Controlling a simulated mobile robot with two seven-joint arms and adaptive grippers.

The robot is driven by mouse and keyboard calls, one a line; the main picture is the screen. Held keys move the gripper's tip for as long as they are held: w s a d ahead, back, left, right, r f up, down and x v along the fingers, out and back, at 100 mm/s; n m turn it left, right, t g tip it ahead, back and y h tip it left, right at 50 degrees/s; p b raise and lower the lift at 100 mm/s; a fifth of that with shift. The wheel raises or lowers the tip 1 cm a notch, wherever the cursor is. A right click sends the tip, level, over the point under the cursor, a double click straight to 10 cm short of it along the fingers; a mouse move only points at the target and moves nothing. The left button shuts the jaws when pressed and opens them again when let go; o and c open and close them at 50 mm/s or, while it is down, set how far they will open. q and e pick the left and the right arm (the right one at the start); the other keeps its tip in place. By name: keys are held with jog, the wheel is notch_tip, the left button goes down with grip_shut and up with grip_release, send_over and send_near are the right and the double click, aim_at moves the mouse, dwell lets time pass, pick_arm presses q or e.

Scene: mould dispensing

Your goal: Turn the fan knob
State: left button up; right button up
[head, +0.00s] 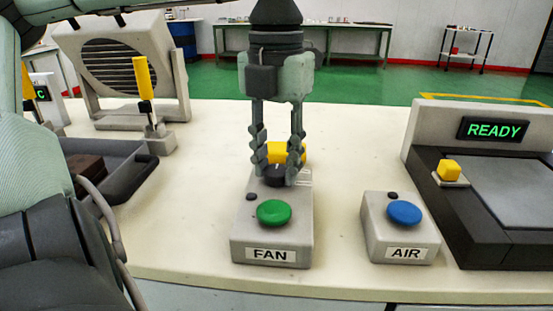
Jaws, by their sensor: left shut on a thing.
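The grey fan box (241,249), labelled FAN, stands on the pale table near the middle of the head view. A round green button (274,212) is on its sloped top. The dark fan knob (275,173) is at the far end of the box top, partly hidden by the fingers. My left gripper (276,178) points straight down with its fingertips on either side of the knob, shut on it. A yellow block (286,152) shows between and behind the fingers. The fan (119,62) with dark slats stands at the back left. My right gripper is not in view.
The AIR box (401,228) with a blue button (404,213) is to the right. Beyond it is a dark machine with a READY display (493,129). A dark tray (124,178) and a yellow-handled lever (144,78) are at left. The table between the boxes is clear.

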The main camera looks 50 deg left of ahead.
pick_arm(q)
jog(key=shift+m, duration=0.4)
jog(key=shift+m+b, duration=0.3)
jog(key=shift+m, duration=0.2)
jog(key=m, duration=0.2)
jog(key=shift+m, duration=2.5)
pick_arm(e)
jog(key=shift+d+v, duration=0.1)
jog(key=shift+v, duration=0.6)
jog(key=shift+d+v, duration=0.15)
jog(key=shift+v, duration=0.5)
pick_arm(q)
jog(key=o, duration=1.2)
jog(key=shift+c, duration=0.2)
